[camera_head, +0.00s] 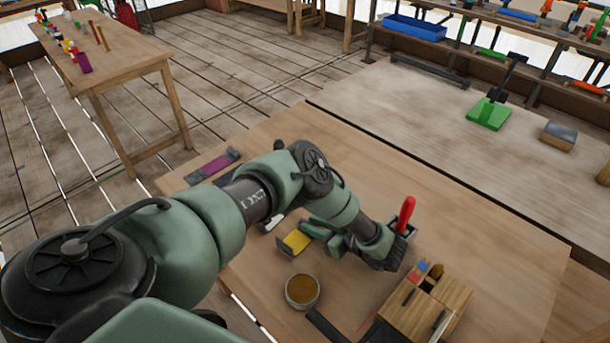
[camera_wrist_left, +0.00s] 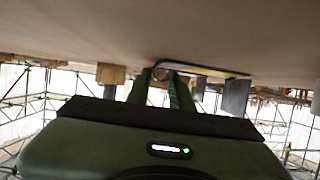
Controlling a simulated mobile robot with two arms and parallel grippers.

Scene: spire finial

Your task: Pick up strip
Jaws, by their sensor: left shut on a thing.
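A yellow strip (camera_head: 296,241) with a dark edge lies at a grey holder on the near table, left of the wooden block. My left gripper (camera_head: 308,228) reaches it from the right, low over the table, with its green fingers at the strip's right end. In the left wrist view, which is upside down, the fingers (camera_wrist_left: 168,80) are close together at a thin dark and yellow strip (camera_wrist_left: 205,69). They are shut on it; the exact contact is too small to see. My right gripper is in neither view.
A round bowl (camera_head: 302,291) stands just in front of the strip. A wooden organiser block (camera_head: 428,306) and a red-handled tool (camera_head: 405,214) stand to the right. A purple piece (camera_head: 213,165) lies at the back left. The table's right part is clear.

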